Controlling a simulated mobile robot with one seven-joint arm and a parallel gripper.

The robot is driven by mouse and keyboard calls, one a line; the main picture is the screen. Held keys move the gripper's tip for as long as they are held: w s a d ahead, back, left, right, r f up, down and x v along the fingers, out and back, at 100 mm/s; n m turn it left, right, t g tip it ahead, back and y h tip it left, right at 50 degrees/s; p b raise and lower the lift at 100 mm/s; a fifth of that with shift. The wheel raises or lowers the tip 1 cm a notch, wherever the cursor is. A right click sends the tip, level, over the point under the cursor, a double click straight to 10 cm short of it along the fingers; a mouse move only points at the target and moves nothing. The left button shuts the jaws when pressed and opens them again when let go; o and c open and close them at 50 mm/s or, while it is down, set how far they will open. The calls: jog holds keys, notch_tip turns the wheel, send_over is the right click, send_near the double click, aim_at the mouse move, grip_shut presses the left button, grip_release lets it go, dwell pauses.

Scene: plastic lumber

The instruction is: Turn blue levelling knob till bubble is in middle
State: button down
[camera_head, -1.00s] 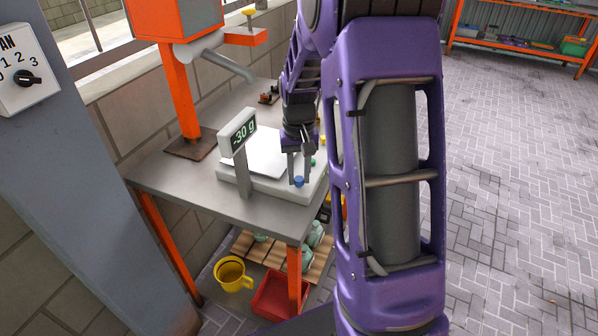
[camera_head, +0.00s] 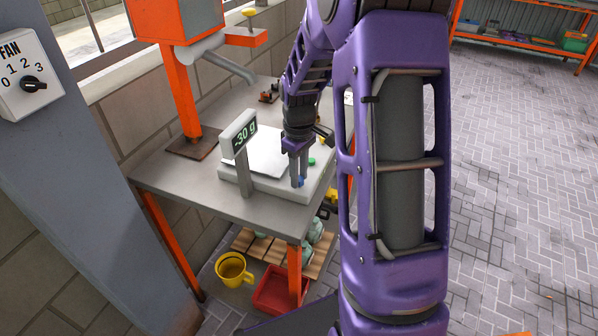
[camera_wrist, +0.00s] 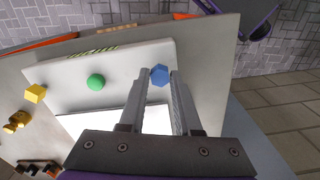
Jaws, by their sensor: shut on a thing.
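The blue levelling knob (camera_wrist: 159,75) sits at a corner of the white scale (camera_wrist: 130,60), between my two fingertips in the wrist view. My gripper (camera_wrist: 159,82) points down at it and is shut on it. In the head view my gripper (camera_head: 298,182) stands over the scale's front right corner, with a bit of the blue knob (camera_head: 301,182) showing beside the fingers. The scale's display (camera_head: 239,138) reads -30 g. A green round part (camera_wrist: 96,82) is on the scale top; whether it is the bubble level, I cannot tell. No bubble can be made out.
The scale stands on a grey table (camera_head: 190,190) near its front edge. A yellow piece (camera_wrist: 35,94) is beside the scale. A yellow mug (camera_head: 232,270) and red bin (camera_head: 277,290) are below.

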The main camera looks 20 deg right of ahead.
jog(key=shift+n, duration=0.4)
jog(key=c, duration=0.6)
grip_release()
jog(key=shift+r, duration=0.1)
notch_tip(320, 180, up, 17)
jog(key=p, duration=0.2)
jog(key=shift+r, duration=0.15)
